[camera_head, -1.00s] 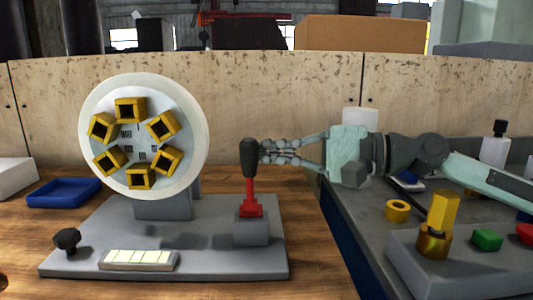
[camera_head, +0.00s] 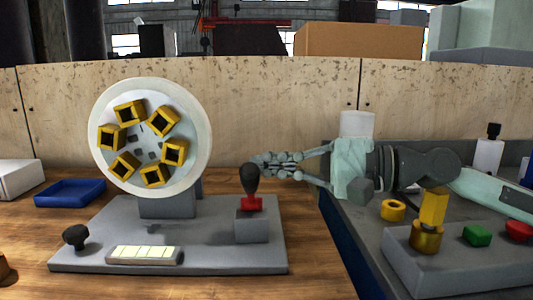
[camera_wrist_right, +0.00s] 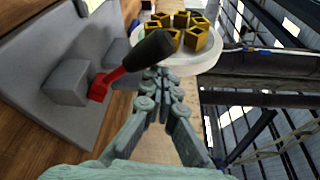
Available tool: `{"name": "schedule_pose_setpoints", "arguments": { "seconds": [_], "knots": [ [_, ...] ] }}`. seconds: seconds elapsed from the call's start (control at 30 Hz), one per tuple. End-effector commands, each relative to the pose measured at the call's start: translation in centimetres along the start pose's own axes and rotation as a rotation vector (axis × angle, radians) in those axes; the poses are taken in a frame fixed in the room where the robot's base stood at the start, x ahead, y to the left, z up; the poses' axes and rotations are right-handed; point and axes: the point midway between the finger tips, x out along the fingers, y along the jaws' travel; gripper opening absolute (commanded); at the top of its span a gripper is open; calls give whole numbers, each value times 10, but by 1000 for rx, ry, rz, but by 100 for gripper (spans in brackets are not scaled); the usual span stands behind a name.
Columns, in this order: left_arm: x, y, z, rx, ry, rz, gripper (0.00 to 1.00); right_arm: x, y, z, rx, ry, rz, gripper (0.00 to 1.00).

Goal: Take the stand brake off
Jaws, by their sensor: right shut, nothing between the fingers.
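The brake lever, with a black handle (camera_head: 250,178) and a red foot (camera_head: 250,204), sits on a grey block (camera_head: 252,228) on the grey stand base (camera_head: 215,250). The lever looks foreshortened in the head view, its red shaft mostly hidden behind the handle. It leans in the right wrist view, where the black handle (camera_wrist_right: 148,50) shows near the fingertips. The white round disc (camera_head: 203,140) with several yellow square sockets stands on the same base. My right gripper (camera_head: 258,162) is shut and empty, right beside the handle; touching cannot be told. My left gripper is not in view.
A black knob (camera_head: 75,236) and a pale yellow strip (camera_head: 145,254) are on the base. A blue tray (camera_head: 70,193) lies to the left. A yellow post (camera_head: 432,210), a yellow ring (camera_head: 393,210), and green (camera_head: 477,235) and red (camera_head: 519,231) buttons are at the right.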

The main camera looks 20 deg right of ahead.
Motion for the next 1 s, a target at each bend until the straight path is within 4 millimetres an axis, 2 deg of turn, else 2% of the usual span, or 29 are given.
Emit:
{"name": "schedule_pose_setpoints", "arguments": {
  "seconds": [0.47,0.57,1.0],
  "knots": [
    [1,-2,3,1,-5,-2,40,0,-3,1,-2,-1,0,0],
    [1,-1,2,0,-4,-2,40,-1,-12,2,-5,-1,-2,0],
    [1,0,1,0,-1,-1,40,-6,-83,17,-4,-1,-4,0]
  ]
}}
